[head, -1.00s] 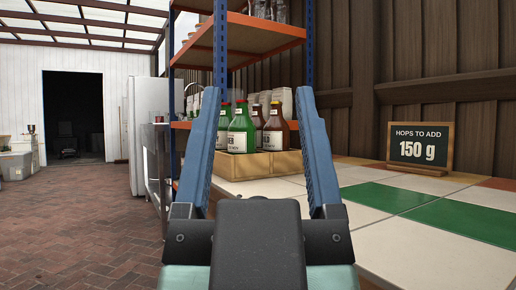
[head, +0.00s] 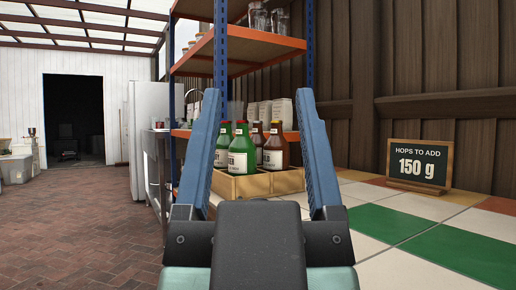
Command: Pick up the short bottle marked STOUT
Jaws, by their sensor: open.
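My gripper (head: 262,100) is open and empty, its two blue fingers upright in the middle of the head view. Beyond it, between the fingers, a wooden crate (head: 262,185) stands on the tiled counter with several bottles in it. A green bottle (head: 242,142) with a pale label and a brown bottle (head: 274,148) with a pale label stand at the front. Another green bottle (head: 223,134) and another brown bottle (head: 258,130) show partly behind them. The labels are too small to read, so I cannot tell which bottle is marked STOUT. My fingers hide the crate's sides in part.
A chalkboard sign (head: 419,165) reading "HOPS TO ADD 150 g" stands on the tiled counter (head: 400,262) at right. A blue and orange shelf rack (head: 265,45) rises behind the crate. White bags or cartons (head: 279,112) stand behind the bottles. The brick floor (head: 80,230) at left is open.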

